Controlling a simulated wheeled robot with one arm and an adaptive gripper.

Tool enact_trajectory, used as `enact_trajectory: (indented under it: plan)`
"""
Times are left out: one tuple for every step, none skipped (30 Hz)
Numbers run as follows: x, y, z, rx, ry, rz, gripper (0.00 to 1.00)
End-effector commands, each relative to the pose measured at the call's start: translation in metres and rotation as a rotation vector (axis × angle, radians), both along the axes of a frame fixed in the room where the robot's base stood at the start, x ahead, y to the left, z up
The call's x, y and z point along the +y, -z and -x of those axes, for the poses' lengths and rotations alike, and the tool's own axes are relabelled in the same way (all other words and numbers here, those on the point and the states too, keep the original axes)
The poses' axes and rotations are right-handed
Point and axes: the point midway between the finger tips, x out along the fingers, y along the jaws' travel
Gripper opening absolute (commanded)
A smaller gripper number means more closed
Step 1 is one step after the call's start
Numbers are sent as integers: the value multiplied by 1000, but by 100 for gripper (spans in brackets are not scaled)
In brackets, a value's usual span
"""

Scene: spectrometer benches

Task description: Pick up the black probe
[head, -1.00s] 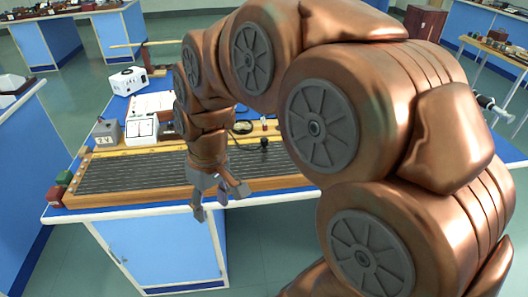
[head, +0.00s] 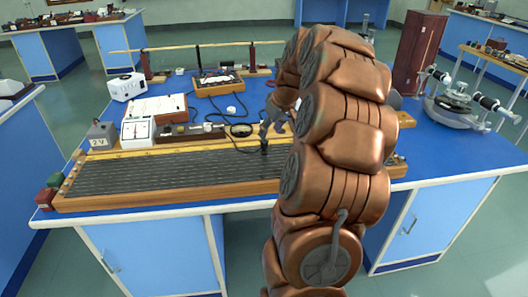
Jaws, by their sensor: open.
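The black probe (head: 265,147) stands upright on the long wooden board with dark lengthwise wires (head: 165,172), towards its right part. A thin dark cable runs near it. My gripper (head: 274,130) is open, with its fingers pointing down, just above and beside the probe's top. I cannot tell from this view whether a finger touches the probe. My arm hides part of the board's right end.
Behind the board stand a white meter (head: 137,132), a grey 2 V box (head: 102,136), a wooden box (head: 217,84) and a white boxed instrument (head: 127,86). A spectrometer (head: 457,105) stands on the right. The blue bench front strip is clear.

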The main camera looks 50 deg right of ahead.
Motion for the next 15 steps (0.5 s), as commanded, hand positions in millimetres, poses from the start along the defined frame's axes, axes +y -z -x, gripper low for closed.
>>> enact_trajectory:
  plan:
    - [1, 5, -2, 3, -1, -2, 54]
    - [1, 8, -3, 2, -1, -2, 54]
    - [1, 11, -4, 2, -1, -2, 54]
    - [1, 14, -5, 2, -1, -2, 54]
    - [1, 16, -6, 2, -1, -2, 54]
    - [1, 18, -6, 2, -1, -2, 54]
    - [2, 19, -7, 2, -1, -2, 54]
    - [2, 20, -7, 3, -1, -3, 54]
    - [3, 22, -7, 3, -1, -3, 54]
    - [4, 25, -7, 4, -2, -4, 54]
    - [4, 27, -8, 4, -1, -4, 54]
    - [5, 31, -9, 3, 0, -3, 54]
    - [6, 34, -10, 2, 0, -2, 54]
    - [6, 37, -11, 2, 0, -2, 54]
    - [8, 43, -12, 3, 1, -4, 54]
